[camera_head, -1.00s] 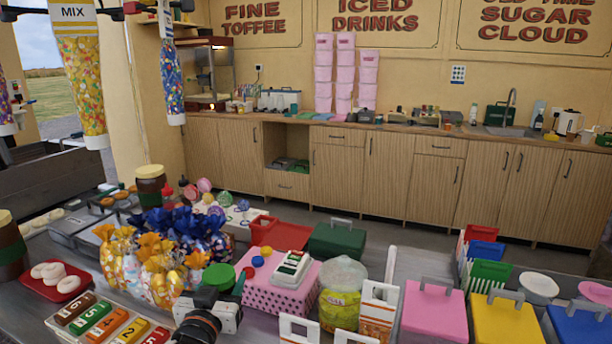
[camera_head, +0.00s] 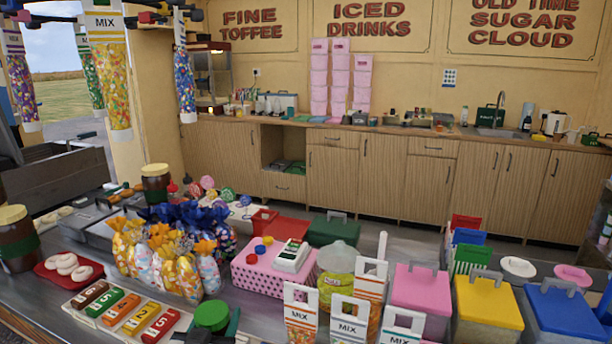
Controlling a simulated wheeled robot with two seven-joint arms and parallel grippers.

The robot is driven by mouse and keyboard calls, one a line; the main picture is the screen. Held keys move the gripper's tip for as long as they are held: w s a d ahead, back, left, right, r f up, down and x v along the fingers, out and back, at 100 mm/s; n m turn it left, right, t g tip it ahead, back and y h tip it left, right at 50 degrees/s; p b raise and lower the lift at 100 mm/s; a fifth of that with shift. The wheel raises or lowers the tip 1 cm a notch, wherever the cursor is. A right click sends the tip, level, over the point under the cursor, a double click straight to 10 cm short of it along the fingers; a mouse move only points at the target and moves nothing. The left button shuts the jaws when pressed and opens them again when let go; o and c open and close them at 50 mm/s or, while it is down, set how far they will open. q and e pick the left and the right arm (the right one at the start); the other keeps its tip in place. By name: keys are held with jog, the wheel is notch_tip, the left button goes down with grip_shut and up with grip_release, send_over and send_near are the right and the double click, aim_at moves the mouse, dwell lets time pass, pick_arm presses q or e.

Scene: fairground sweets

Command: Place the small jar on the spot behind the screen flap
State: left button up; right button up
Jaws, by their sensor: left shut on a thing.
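The small jar (camera_head: 212,315) shows as a round green lid at the bottom edge, left of centre. Its body is hidden below the lid and by the frame edge. My left gripper (camera_head: 232,325) is shut on it; only a dark part of the gripper shows beside the lid, in front of the candy bags. My right gripper is not in view. A thin white upright piece (camera_head: 382,248) stands behind the MIX bags; I cannot tell whether it is the screen flap. The spot behind the flap cannot be made out.
Several MIX bags (camera_head: 348,322) stand at the front centre. A pink dotted box (camera_head: 262,285), wrapped candy bags (camera_head: 157,262) and a tray of numbered bars (camera_head: 92,306) crowd the counter. Pink, yellow (camera_head: 488,302) and blue lidded boxes stand at the right.

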pick_arm(q)
jog(key=s+a+f, duration=0.1)
jog(key=s+f, duration=0.1)
jog(key=s, duration=0.7)
jog(key=s+a+f+y, duration=0.1)
jog(key=s+f, duration=0.2)
jog(key=s, duration=0.6)
jog(key=shift+s+n+y, duration=0.3)
jog(key=shift+n, duration=0.1)
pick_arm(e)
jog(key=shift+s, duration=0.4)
pick_arm(q)
jog(key=shift+a, duration=0.1)
